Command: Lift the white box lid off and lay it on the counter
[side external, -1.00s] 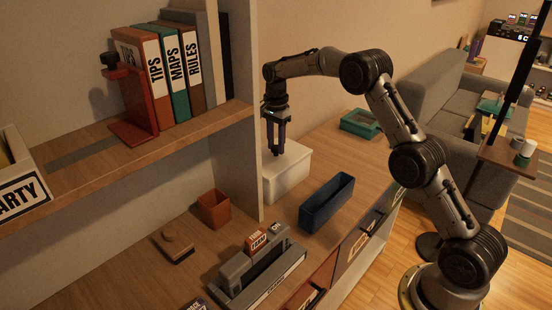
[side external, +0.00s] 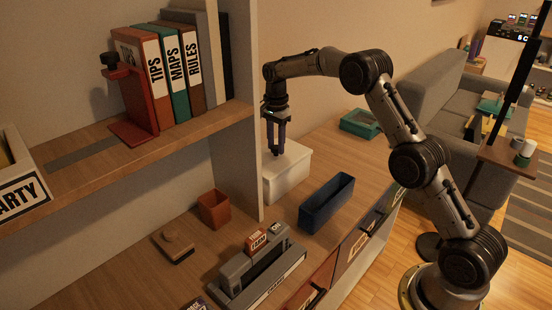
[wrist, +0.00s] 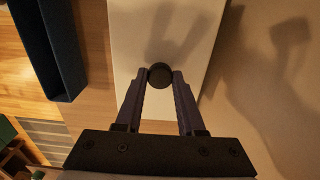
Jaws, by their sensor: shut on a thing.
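The white box (side external: 287,185) stands on the wooden counter (side external: 330,145) beside the shelf's upright panel. Its white lid (side external: 295,160) sits on top; it also fills the upper middle of the wrist view (wrist: 135,40). My gripper (side external: 275,150) points straight down over the lid. In the wrist view my gripper (wrist: 160,76) is shut on the round black knob (wrist: 160,75) of the lid, with one finger on each side. I cannot see a gap between lid and box.
A dark blue open bin (side external: 326,203) stands right of the box, with bare counter between them. A teal tray (side external: 360,123) lies farther back. The upright panel (side external: 236,110) is close on the left. An orange cup (side external: 214,208) and a grey holder (side external: 258,270) stand nearer.

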